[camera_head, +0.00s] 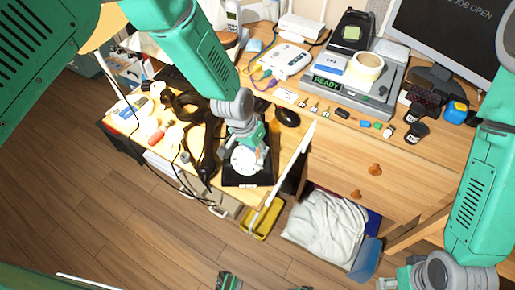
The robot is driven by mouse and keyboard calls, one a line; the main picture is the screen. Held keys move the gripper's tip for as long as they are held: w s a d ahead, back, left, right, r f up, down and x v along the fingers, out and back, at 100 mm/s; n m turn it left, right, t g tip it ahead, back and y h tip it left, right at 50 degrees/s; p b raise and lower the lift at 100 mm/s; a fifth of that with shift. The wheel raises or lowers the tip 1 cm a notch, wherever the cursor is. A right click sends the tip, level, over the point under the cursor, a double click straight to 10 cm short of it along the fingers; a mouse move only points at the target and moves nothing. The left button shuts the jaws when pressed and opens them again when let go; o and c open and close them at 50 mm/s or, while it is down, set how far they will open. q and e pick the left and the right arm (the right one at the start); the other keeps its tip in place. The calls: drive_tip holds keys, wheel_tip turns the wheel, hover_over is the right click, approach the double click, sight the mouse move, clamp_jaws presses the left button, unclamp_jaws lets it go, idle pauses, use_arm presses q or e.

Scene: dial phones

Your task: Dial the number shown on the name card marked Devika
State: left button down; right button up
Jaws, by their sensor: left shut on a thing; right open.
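A black phone (233,180) with a round pale dial (243,163) stands at the front of the desk, left of the drawers. My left gripper (248,150) reaches down over it from above. Its fingers are closed at the dial and hide part of it; the exact contact is too small to make out. My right gripper (387,283) shows only partly at the bottom edge, low in front of the desk and away from the phone. I cannot read any name card marked Devika.
Black coiled shapes (208,150) and cables lie left of the phone. A black mouse (286,117) is behind it to the right. A device marked READY (368,98), a monitor (450,28) and small items fill the right desk. A yellow tray (262,222) is below.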

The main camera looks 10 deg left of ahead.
use_arm(q)
drive_tip(key=shift+s+d+f, duration=0.1)
drive_tip(key=shift+s+f, duration=0.15)
drive_tip(key=shift+s, duration=0.3)
drive_tip(key=shift+s+f, duration=0.1)
drive_tip(key=shift+s, duration=0.1)
drive_tip(key=shift+s+r+p, duration=0.2)
drive_tip(key=shift+r+p, duration=0.25)
drive_tip(key=shift+p, duration=0.05)
drive_tip(key=shift+s+r+p, duration=0.2)
drive_tip(key=shift+r+p, duration=0.25)
drive_tip(key=shift+p, duration=0.05)
wheel_tip(320, 180, up, 6)
drive_tip(key=s+p, duration=0.2)
drive_tip(key=p, duration=0.4)
drive_tip(key=shift+s+d+r, duration=0.15)
drive_tip(key=shift+s+d, duration=0.2)
drive_tip(key=shift+s, duration=0.05)
drive_tip(key=shift+a, duration=0.1)
